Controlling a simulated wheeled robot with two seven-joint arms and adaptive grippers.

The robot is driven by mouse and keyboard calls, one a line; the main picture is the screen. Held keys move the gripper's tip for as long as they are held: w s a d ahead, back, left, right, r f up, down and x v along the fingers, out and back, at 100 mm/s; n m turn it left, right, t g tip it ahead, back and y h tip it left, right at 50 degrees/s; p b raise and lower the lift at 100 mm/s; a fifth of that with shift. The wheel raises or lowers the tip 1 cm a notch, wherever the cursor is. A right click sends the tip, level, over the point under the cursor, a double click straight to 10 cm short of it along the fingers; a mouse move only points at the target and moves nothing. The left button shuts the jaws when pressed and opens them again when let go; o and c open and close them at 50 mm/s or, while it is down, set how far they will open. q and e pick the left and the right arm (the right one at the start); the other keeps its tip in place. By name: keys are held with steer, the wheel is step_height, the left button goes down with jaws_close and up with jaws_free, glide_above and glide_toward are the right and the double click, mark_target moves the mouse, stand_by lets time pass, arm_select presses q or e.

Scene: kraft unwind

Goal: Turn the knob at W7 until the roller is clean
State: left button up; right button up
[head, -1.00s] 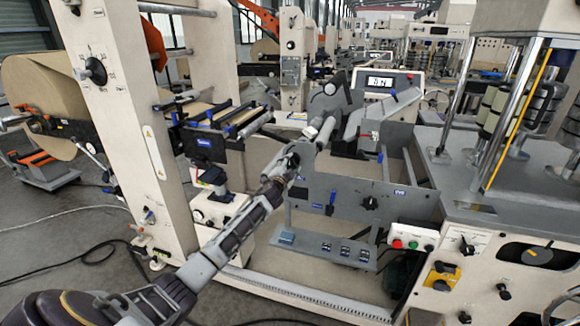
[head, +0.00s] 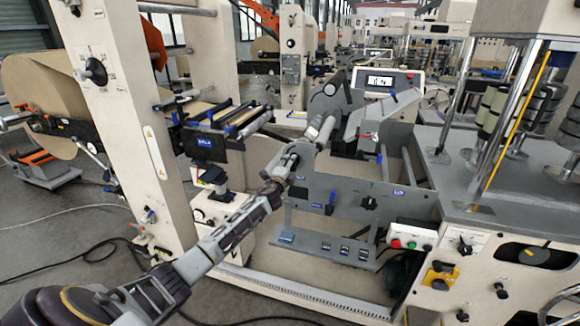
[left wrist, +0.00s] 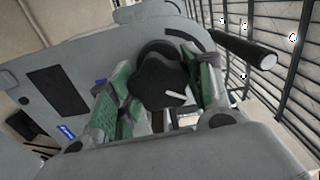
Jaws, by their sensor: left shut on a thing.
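A black lobed knob (left wrist: 160,82) with a white pointer mark sits in front of a grey plate in the left wrist view. My left gripper (left wrist: 163,92) is shut on it, with a green-padded finger on either side. In the head view my left gripper (head: 287,162) is at the left end of the grey machine panel, and the knob is hidden there. A pale grey roller (head: 325,130) lies just above the gripper. I cannot tell its cleanness at this size. My right gripper is out of view. I cannot read a W7 label.
A digital display (head: 380,82) stands behind the panel, its digits unreadable. Another black knob (head: 369,203) and a blue lever (head: 331,203) are on the panel front. A black bar (left wrist: 243,48) sticks out near the gripper. A cream upright (head: 135,130) stands left of my arm.

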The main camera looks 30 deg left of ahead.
arm_select(q)
steer(key=m, duration=0.2)
steer(key=shift+m+p, duration=0.3)
steer(key=shift+p, duration=0.05)
steer(key=shift+f+m, duration=0.1)
steer(key=shift+m, duration=0.3)
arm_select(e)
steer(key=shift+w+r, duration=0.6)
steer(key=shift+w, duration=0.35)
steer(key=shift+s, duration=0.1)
